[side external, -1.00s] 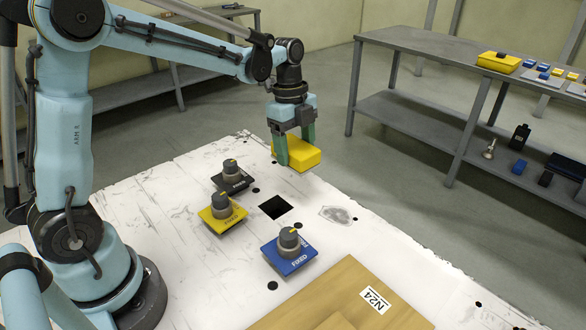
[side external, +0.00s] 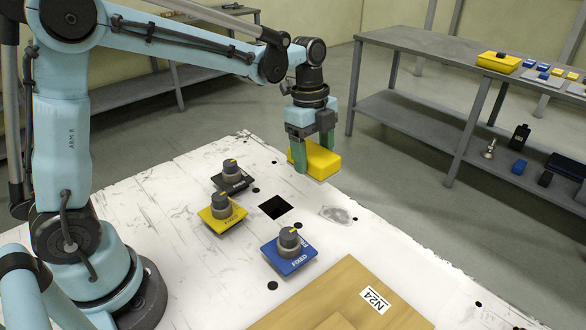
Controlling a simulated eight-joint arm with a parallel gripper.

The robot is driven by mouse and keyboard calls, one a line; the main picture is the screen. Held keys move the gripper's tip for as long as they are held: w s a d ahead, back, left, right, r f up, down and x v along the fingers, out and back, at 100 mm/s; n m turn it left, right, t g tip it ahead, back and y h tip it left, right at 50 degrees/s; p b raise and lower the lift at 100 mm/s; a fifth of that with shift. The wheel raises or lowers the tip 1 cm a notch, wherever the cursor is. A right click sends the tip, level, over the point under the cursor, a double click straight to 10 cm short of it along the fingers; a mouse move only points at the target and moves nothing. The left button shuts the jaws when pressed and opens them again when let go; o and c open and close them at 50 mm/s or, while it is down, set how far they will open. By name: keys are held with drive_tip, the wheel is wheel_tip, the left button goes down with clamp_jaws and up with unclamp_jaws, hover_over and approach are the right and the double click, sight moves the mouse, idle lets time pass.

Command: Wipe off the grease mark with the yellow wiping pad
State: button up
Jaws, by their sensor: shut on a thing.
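My gripper (side external: 314,155) is shut on the yellow wiping pad (side external: 322,161), a yellow block held between its green fingers. The pad is in the air above the white plate (side external: 185,180), near its far right edge. The grease mark (side external: 337,215) is a grey smudge on the plate, below the pad in the picture and clear of it. Nothing covers the mark.
Black (side external: 232,177), yellow (side external: 222,212) and blue (side external: 289,251) knob units stand on the plate around a square hole (side external: 275,207). A wooden board (side external: 335,300) labelled N24 lies in front. A grey bench (side external: 450,60) stands behind at right.

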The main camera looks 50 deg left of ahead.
hover_over(352, 228)
drive_tip(key=a, duration=0.2)
wheel_tip(352, 228, down, 2)
drive_tip(key=d, duration=0.1)
drive_tip(key=shift+d+f, duration=0.15)
drive_tip(key=shift+f, duration=3.75)
drive_tip(key=shift+w+a+f, duration=0.1)
drive_tip(key=shift+a+f, duration=0.15)
drive_tip(key=shift+c, duration=0.3)
drive_tip(key=shift+a+f, duration=0.1)
drive_tip(key=shift+a, duration=3.35)
drive_tip(key=shift+d+f, duration=0.1)
drive_tip(key=shift+d, duration=3.7)
wheel_tip(352, 228, up, 8)
